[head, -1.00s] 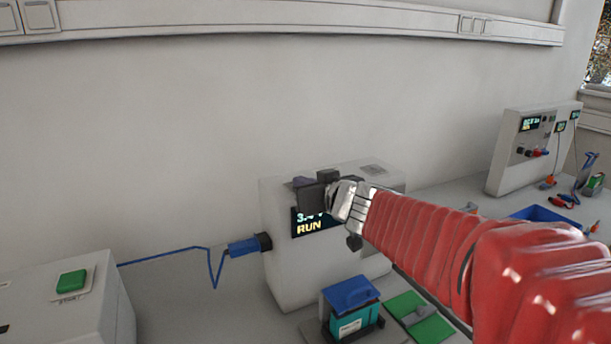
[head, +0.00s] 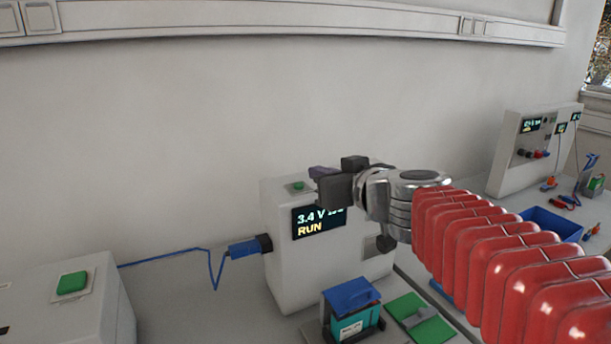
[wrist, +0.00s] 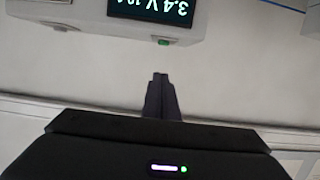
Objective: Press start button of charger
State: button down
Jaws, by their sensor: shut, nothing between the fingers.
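The charger (head: 285,255) is a white box in the middle of the head view, and its display (head: 312,222) reads 3.4 V and RUN. A green button (head: 297,186) sits on its top at the left. The button (wrist: 163,43) also shows in the wrist view, at the box edge beyond the fingertips. My gripper (head: 322,172) is shut and empty above the charger's top, to the right of the button and apart from it. In the wrist view the closed fingers (wrist: 160,78) point toward the button with a gap between them. The gripper partly covers the display.
A blue cable plug (head: 243,248) enters the charger's left side. A blue and teal battery (head: 351,308) and a green plate (head: 418,318) lie in front. A white box with a larger green button (head: 72,283) stands at left. Another instrument (head: 515,155) stands at right.

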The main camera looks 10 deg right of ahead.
jog(key=shift+v, duration=1.15)
